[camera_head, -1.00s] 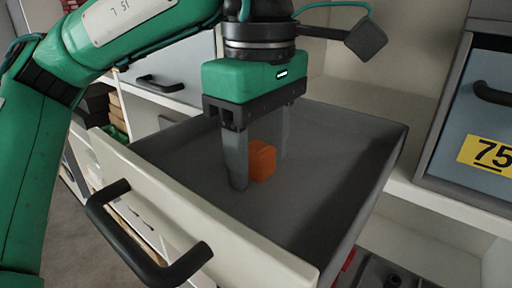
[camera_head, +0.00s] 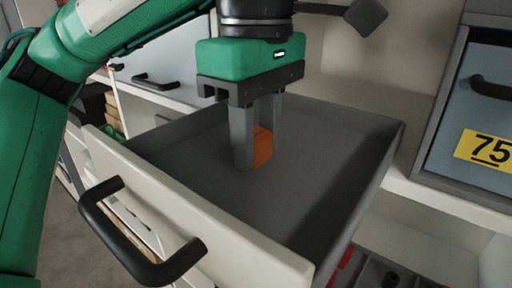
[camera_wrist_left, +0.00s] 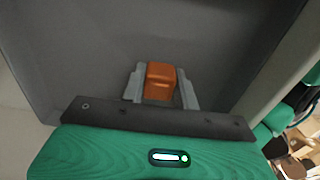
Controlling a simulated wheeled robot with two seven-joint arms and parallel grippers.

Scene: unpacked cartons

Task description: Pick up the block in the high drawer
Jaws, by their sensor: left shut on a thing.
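The orange block (camera_head: 263,148) is between the two fingers of my left gripper (camera_head: 256,152), inside the open grey drawer (camera_head: 330,150). In the head view the near finger hides part of the block. In the left wrist view the block (camera_wrist_left: 160,80) sits between both fingers of my left gripper (camera_wrist_left: 161,88), which is shut on it. The block is at or just above the drawer floor; I cannot tell which. My right gripper is not in view.
The drawer's pale front with a black handle (camera_head: 140,240) is pulled out towards me. Another closed drawer (camera_head: 165,72) stands behind at left. A blue-grey drawer with a yellow "75" label (camera_head: 487,149) is at right. Red and dark items lie below the drawer at bottom right.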

